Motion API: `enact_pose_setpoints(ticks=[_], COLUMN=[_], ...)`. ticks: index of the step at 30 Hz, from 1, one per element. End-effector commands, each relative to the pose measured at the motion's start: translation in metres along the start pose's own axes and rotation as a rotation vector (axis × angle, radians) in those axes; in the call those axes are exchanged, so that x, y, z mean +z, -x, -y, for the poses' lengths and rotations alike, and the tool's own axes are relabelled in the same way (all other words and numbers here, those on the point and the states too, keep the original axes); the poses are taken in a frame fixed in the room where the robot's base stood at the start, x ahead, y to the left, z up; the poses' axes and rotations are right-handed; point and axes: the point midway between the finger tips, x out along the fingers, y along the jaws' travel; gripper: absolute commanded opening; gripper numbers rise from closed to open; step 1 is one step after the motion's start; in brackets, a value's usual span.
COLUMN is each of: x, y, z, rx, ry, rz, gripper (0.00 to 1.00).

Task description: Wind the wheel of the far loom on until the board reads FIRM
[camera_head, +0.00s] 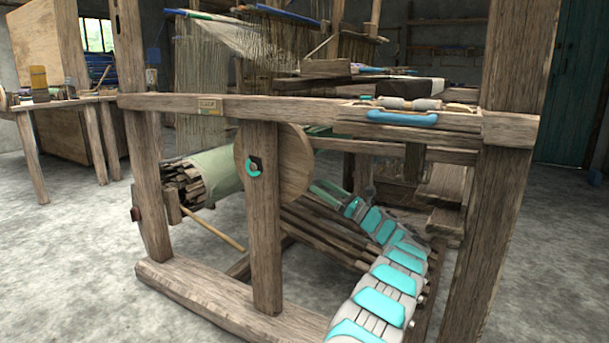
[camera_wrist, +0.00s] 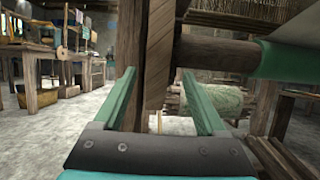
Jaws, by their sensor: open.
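The loom's wooden wheel (camera_head: 294,165) is a round disc behind an upright post, which hides part of it. In the wrist view my gripper (camera_wrist: 157,75) is open, with two green fingers apart. A wooden board (camera_wrist: 160,45) stands ahead between them; no grip on it shows.
A dark roller (camera_wrist: 215,52) with green cloth lies right of the fingers in the wrist view. A rolled warp beam (camera_head: 205,172) sits left of the wheel. A blue-handled tool (camera_head: 402,117) lies on the front beam. A workbench (camera_head: 60,103) stands left, with open floor before it.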

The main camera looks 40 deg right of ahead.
Motion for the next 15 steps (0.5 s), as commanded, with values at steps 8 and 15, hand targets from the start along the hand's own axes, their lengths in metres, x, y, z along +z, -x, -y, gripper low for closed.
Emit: enact_pose_setpoints(ticks=[8,15], x=[-0.002,0.0], y=[-0.041,-0.068], z=[-0.001,-0.002], rx=[0.002,0.003], ry=[0.002,0.004], rz=[-0.002,-0.001], gripper=[0.74,0.74])
